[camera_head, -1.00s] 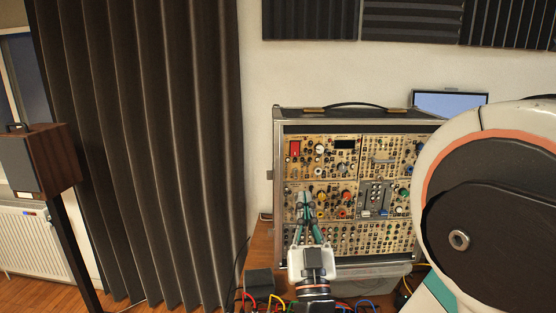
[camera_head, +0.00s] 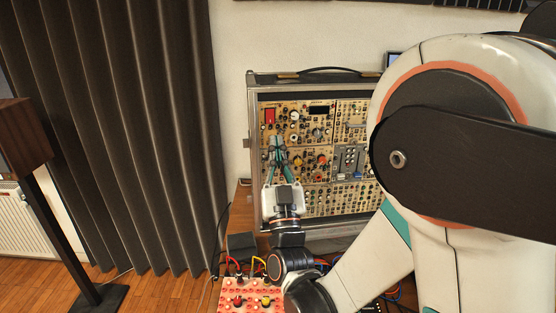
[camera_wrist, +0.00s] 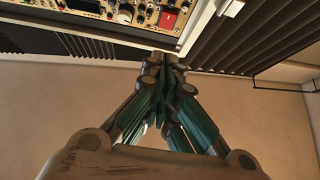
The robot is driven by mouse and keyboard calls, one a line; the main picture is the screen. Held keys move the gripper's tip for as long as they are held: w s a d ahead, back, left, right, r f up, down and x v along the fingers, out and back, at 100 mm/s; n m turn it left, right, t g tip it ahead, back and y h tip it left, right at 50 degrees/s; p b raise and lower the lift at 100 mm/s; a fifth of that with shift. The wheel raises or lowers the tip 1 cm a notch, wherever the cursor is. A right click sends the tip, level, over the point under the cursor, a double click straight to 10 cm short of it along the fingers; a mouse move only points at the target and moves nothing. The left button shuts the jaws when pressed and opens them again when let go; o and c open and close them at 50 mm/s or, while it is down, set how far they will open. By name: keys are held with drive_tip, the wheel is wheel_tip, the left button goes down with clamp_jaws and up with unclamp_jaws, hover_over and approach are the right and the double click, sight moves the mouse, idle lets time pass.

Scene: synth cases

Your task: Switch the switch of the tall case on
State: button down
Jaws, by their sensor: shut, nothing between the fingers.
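The tall case (camera_head: 252,150) is an upright metal-edged case with a beige panel of knobs and a handle on top. Its switch, a red rectangular rocker (camera_head: 270,115), sits at the panel's upper left. The switch also shows near the top of the wrist view (camera_wrist: 167,20); I cannot tell which way it is tipped. My gripper (camera_head: 277,140) is shut and empty, its fingertips together just below the switch in the head view. In the wrist view the fingertips (camera_wrist: 165,65) appear apart from the switch, which is unobstructed.
A low box with red knobs and cables (camera_head: 250,295) stands in front of the case. A dark curtain (camera_head: 120,130) hangs at the left, with a speaker on a stand (camera_head: 25,140) beside it. My arm covers the right side of the head view and part of the case.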

sight(270, 111)
drive_tip(key=w, duration=0.2)
drive_tip(key=w+r+b, duration=0.1)
drive_tip(key=w, duration=0.2)
drive_tip(key=w+r, duration=0.1)
drive_tip(key=w, duration=0.1)
drive_tip(key=shift+w+a+b, duration=0.15)
drive_tip(key=shift+a+b, duration=0.15)
drive_tip(key=shift+a, duration=0.1)
